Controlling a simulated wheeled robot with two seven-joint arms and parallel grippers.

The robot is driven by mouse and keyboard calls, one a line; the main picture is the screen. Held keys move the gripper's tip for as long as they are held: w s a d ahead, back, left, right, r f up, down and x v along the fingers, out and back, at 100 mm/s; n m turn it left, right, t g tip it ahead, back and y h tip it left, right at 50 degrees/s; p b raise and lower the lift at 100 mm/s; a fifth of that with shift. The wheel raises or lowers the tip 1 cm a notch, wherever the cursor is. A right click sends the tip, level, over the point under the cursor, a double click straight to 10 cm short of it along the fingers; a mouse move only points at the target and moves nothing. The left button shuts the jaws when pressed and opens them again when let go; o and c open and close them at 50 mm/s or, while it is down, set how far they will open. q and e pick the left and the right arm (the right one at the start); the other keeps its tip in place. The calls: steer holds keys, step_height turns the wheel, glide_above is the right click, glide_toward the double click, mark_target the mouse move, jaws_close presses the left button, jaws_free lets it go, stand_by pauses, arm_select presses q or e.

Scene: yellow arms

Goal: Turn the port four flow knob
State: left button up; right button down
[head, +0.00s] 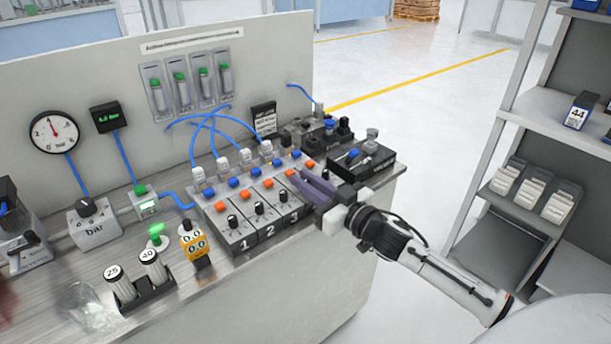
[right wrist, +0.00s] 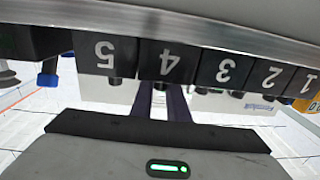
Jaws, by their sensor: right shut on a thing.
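The valve manifold (head: 240,236) stands on the bench, with blocks marked 1, 2 and 3 and a small black knob on each. My right gripper (head: 308,186) reaches in from the right, its purple fingers over the blocks just past 3, hiding the number 4 there. In the right wrist view, upside down, the block marked 4 (right wrist: 170,62) sits straight ahead of the fingers. The port four flow knob (right wrist: 161,86) shows as a small dark piece between the fingertips, which are shut on it. Its turn angle cannot be told. My left gripper is out of view.
Black block 5 (right wrist: 104,54) and block 3 (right wrist: 222,68) flank block 4 closely. Orange and blue buttons and blue tubes crowd behind the knobs. A black box (head: 362,160) stands near the bench's right end. A grey shelf (head: 520,200) is at right, with open floor between.

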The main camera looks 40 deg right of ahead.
steer(key=shift+n+y, duration=0.6)
steer(key=shift+y, duration=0.3)
steer(key=shift+y+p, duration=0.3)
steer(key=c, duration=1.7)
jaws_free()
steer(key=v, duration=1)
steer(key=shift+s+r, duration=0.15)
steer(key=shift+r, duration=0.05)
